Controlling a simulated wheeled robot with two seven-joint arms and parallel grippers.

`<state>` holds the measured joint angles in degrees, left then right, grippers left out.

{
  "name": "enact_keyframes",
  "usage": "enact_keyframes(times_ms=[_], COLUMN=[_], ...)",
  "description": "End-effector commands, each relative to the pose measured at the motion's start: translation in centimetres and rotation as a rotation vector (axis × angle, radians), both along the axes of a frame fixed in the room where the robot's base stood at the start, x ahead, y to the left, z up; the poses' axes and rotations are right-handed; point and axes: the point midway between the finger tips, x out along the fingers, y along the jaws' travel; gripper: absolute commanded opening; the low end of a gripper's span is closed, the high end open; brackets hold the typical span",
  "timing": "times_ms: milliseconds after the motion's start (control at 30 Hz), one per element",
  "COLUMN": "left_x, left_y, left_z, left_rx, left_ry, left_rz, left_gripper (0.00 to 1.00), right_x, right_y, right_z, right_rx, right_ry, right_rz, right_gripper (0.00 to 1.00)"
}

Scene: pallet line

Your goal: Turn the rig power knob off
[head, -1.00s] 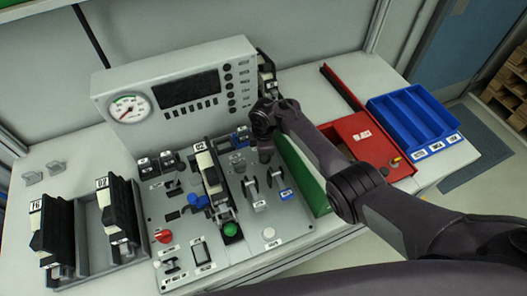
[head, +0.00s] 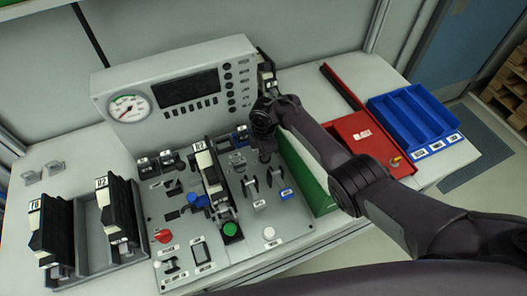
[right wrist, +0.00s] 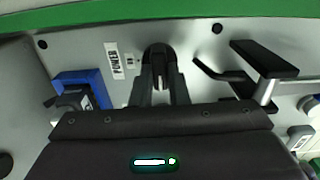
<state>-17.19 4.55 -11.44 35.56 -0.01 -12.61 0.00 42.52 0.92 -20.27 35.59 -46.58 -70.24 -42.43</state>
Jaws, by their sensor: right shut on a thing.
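The rig power knob (right wrist: 159,54) is black and round with a raised grip. It sits on the grey panel beside a white label reading POWER (right wrist: 115,60) in the right wrist view. My right gripper (right wrist: 162,80) is shut on the knob, with a finger on each side of it. In the head view my right gripper (head: 265,154) reaches down to the back right of the panel and hides the knob. The knob's exact setting is hard to tell. My left gripper is not in view.
The grey rig panel (head: 255,232) carries several switches, a red knob (head: 164,236) and a green button (head: 231,230). A console with a gauge (head: 129,108) stands behind it.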

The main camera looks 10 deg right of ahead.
Motion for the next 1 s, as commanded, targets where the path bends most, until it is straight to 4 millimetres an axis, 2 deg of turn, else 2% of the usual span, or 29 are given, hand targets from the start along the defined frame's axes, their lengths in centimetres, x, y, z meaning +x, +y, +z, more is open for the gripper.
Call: enact_keyframes(times_ms=[33, 200, 533, 800, 1000], left_x=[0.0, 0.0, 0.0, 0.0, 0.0], left_y=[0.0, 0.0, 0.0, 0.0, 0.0], left_z=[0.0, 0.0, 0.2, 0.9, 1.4], left_rx=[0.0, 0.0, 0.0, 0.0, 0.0], left_ry=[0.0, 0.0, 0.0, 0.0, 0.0], left_rz=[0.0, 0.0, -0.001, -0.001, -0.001], left_gripper=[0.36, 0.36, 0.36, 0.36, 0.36], right_x=[0.0, 0.0, 0.0, 0.1, 0.1], right_y=[0.0, 0.0, 0.0, 0.1, 0.1], right_z=[0.0, 0.0, 0.6, 5.0, 7.4], right_rx=[-0.001, -0.001, 0.001, 0.003, 0.002], right_ry=[0.0, 0.0, -0.001, -0.003, -0.001], right_rz=[0.003, 0.001, 0.001, 0.001, 0.001], right_gripper=[0.17, 0.36, 0.36, 0.36, 0.36])
